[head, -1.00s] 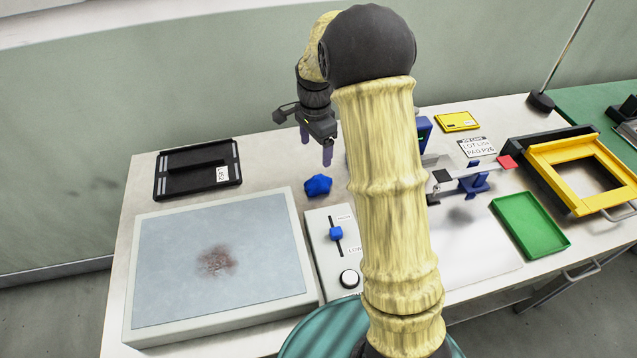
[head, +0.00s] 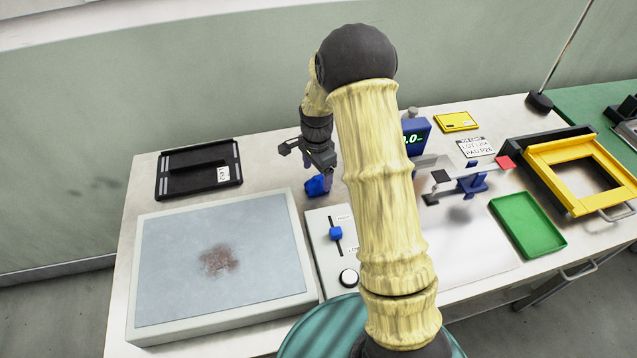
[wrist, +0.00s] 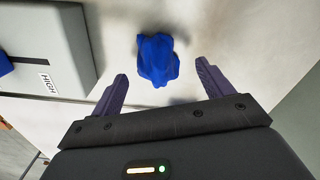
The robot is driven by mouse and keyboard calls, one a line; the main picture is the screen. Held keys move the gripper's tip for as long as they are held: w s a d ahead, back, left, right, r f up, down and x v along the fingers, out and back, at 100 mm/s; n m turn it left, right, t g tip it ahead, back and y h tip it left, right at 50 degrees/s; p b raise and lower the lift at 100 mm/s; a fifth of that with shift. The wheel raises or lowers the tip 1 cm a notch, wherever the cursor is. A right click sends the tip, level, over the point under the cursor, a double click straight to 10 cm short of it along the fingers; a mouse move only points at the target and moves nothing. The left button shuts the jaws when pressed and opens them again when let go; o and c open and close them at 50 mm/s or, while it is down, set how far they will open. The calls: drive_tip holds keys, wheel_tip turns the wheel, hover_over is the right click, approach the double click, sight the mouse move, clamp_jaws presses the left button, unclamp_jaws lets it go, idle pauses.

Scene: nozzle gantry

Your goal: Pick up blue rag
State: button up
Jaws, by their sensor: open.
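The blue rag (head: 316,186) is a small crumpled bundle on the white table, behind the slider box and right of the grey-blue panel. In the wrist view the blue rag (wrist: 158,60) lies between and just beyond the lines of the two fingers. My gripper (head: 318,178) hangs low over it in the head view and partly covers it. My gripper also shows in the wrist view (wrist: 160,80), with its purple fingers spread wide and nothing between them. I cannot tell the exact height of the fingertips above the table.
The slider box (head: 330,240) with a blue knob stands close in front of the rag. The stained panel (head: 170,270) is at left, a black tray (head: 198,183) behind it. A blue display (head: 416,135) and a balance (head: 470,183) stand to the right, near a green tray (head: 527,226).

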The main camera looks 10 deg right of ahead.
sight(318, 177)
wheel_tip(318, 177, down, 4)
drive_tip(key=shift+s+d+r+p, duration=0.1)
drive_tip(key=shift+p, duration=0.2)
drive_tip(key=shift+c, duration=0.2)
drive_tip(key=c, duration=1)
